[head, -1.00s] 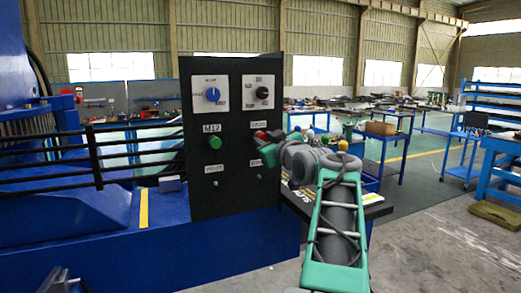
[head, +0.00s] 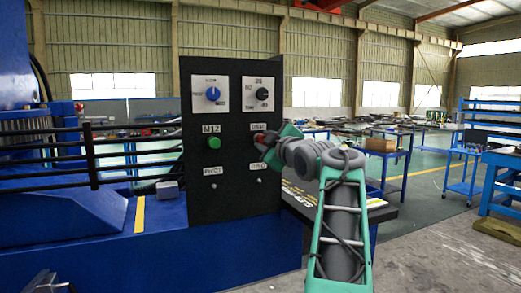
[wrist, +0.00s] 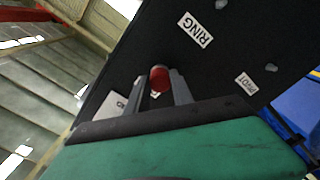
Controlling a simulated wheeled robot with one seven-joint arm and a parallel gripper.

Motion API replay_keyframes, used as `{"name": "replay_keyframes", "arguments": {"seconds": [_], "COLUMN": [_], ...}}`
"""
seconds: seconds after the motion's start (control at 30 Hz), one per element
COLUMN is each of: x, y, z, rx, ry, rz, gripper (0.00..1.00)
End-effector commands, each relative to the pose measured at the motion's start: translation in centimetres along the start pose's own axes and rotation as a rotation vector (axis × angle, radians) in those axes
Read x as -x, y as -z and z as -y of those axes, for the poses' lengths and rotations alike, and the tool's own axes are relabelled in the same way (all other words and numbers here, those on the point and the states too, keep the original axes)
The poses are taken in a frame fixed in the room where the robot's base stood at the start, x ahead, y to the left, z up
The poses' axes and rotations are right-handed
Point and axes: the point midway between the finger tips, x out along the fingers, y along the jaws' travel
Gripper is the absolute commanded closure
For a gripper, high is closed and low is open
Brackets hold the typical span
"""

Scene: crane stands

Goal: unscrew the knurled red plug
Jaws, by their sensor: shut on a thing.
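The red plug (head: 259,134) sits on the right side of the black panel, under a small white label, in the head view. In the wrist view the red plug (wrist: 159,78) shows its round end between the two grey fingertips. My gripper (wrist: 162,84) is shut on it, with a finger on either side. In the head view my gripper (head: 268,138) reaches the plug from the right, and the fingers are small and partly hidden by my wrist. The plug's knurling and thread cannot be made out.
The black panel (head: 232,185) also carries a green button (head: 214,143), a blue-knob dial (head: 213,94), a black-knob dial (head: 263,92) and two small toggles below. Blue machinery (head: 120,260) with dark rails stands left.

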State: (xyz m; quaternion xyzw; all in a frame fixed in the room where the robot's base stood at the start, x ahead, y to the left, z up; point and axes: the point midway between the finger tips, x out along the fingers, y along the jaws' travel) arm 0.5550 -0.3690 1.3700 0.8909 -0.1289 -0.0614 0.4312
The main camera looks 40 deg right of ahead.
Motion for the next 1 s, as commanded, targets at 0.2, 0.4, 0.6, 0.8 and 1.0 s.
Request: {"name": "replay_keyframes", "arguments": {"seconds": [0.2, 0.4, 0.6, 0.8, 1.0], "x": [-0.03, -0.03, -0.02, 0.00, -0.02], "y": [-0.10, -0.51, -0.40, -0.06, -0.29], "z": [0.08, 0.57, 0.46, 0.10, 0.34], "rx": [0.000, 0.144, 0.401, 0.453, 0.497], "ry": [0.004, 0.003, 0.004, 0.005, 0.005], "rz": [0.002, 0.001, 0.001, 0.001, 0.000], "gripper": [1.00, 1.00, 1.00, 1.00, 1.00]}}
